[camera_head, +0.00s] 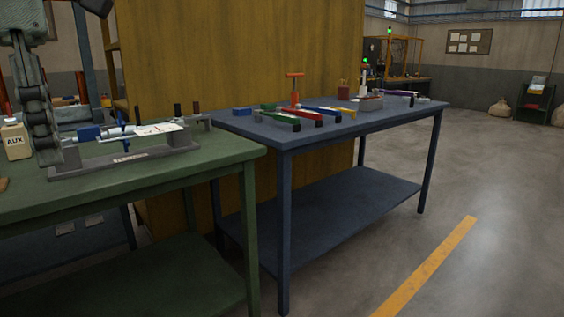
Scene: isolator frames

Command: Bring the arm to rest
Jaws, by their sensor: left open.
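My left gripper (50,148) hangs at the far left of the head view, fingers pointing down over the green table (215,160). It is open and I see nothing held in it. Its fingers stand in front of or beside the left end of a grey fixture (125,162); I cannot tell whether they touch it. The fixture carries a horizontal piece with a blue part (89,133) and a white tag (158,129). My right gripper is out of view.
A cream bottle marked AUX (15,140) stands left of the gripper. A blue table (350,127) to the right bears several coloured tools, a red T-handled piece (294,87) and a grey block (370,103). A yellow wall (235,55) stands behind.

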